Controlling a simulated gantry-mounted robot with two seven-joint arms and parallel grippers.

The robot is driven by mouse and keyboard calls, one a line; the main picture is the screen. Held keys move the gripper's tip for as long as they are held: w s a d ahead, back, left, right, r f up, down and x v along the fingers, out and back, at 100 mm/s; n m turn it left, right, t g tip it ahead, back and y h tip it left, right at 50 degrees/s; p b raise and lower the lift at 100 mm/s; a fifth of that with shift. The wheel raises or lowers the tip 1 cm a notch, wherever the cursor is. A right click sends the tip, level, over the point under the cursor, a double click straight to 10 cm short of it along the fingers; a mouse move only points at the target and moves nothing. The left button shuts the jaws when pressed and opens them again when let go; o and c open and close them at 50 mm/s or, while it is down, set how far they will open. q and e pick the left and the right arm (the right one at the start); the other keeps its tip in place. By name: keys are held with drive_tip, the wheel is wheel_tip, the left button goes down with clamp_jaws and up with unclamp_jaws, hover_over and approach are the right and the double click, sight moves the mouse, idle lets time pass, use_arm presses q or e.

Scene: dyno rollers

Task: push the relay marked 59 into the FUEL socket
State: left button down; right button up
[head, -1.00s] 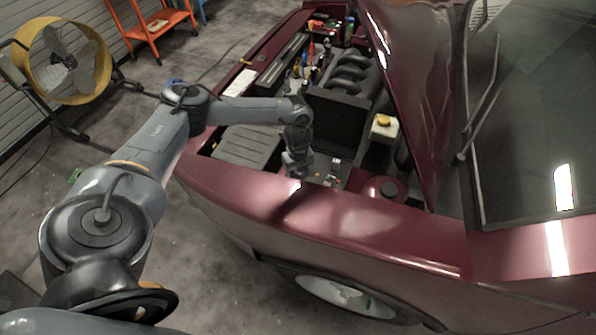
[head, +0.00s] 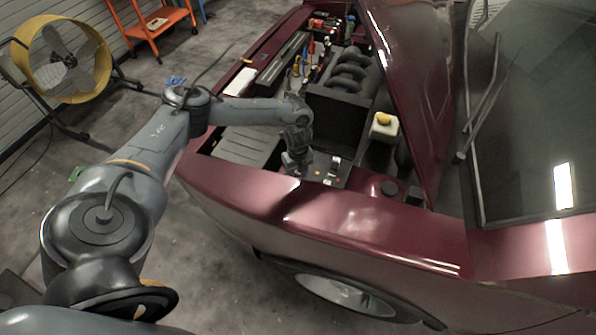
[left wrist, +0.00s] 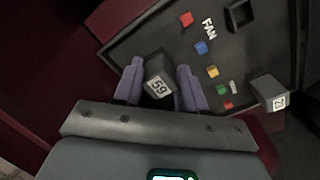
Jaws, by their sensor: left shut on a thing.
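The relay is over the near edge of the dark relay box (left wrist: 145,32). No FUEL marking can be read, and the area beneath the held relay is hidden. My right gripper is not in view.
A second relay with a white number label (left wrist: 269,92) stands at the right of the box. Small coloured fuses, such as a blue one (left wrist: 201,47), line the middle. The maroon fender (head: 330,215) borders the bay; the raised hood (head: 405,90) stands to the right.

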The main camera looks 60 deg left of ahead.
use_arm(q)
drive_tip(key=shift+f, duration=0.2)
drive_tip(key=c, duration=0.6)
unclamp_jaws()
drive_tip(key=shift+o, duration=0.2)
